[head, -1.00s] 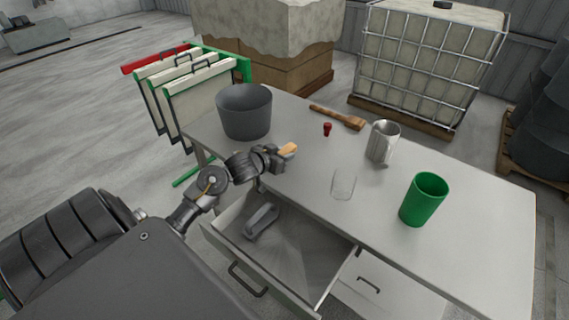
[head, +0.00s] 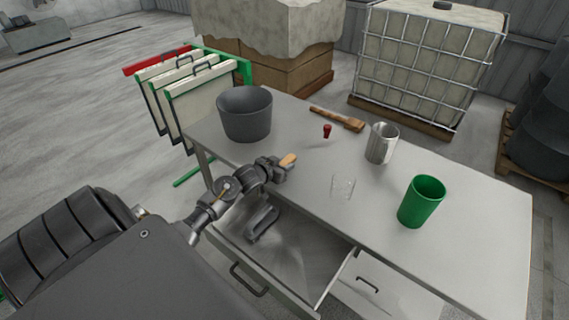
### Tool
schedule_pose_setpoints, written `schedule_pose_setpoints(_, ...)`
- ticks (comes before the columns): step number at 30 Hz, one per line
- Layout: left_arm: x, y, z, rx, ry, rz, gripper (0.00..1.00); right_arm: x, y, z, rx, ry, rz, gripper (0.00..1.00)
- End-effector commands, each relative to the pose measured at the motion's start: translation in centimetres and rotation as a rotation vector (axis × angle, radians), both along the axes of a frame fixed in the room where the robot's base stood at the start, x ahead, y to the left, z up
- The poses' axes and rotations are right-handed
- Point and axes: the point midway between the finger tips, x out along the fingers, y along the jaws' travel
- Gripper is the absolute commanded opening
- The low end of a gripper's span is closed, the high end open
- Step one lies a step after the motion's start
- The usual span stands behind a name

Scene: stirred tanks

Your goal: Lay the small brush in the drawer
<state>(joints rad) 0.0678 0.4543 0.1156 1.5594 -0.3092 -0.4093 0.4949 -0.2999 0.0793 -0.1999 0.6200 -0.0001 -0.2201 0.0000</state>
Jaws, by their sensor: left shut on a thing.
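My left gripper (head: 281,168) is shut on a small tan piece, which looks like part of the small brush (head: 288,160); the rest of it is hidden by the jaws. The gripper is over the table's front edge, just above and behind the open drawer (head: 305,262). The drawer is pulled out below the tabletop, with a dark grey object (head: 262,222) lying in its left part and bare floor to the right. My right gripper is not in view.
On the table (head: 440,255) stand a dark grey bucket (head: 245,115), a red small item (head: 327,131), a larger wooden brush (head: 338,119), a metal jug (head: 381,143), a clear glass (head: 342,188) and a green cup (head: 421,202). A closed drawer (head: 375,290) is at the right.

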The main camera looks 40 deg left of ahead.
Motion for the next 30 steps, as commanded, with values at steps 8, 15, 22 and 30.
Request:
schedule_pose_setpoints(8, 0.0, 0.0, -0.5, -0.001, 0.0, 0.0, 0.35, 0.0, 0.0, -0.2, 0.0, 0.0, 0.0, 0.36)
schedule_pose_setpoints(15, 0.0, 0.0, -0.4, -0.001, 0.0, 0.0, 0.54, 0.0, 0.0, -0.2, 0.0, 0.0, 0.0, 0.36)
schedule_pose_setpoints(22, 0.0, 0.0, -0.5, 0.0, 0.0, 0.0, 0.54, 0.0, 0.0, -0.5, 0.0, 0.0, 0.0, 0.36)
schedule_pose_setpoints(30, -3.0, 0.0, 0.5, 0.003, 0.0, -0.001, 0.54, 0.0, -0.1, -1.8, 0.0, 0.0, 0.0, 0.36)
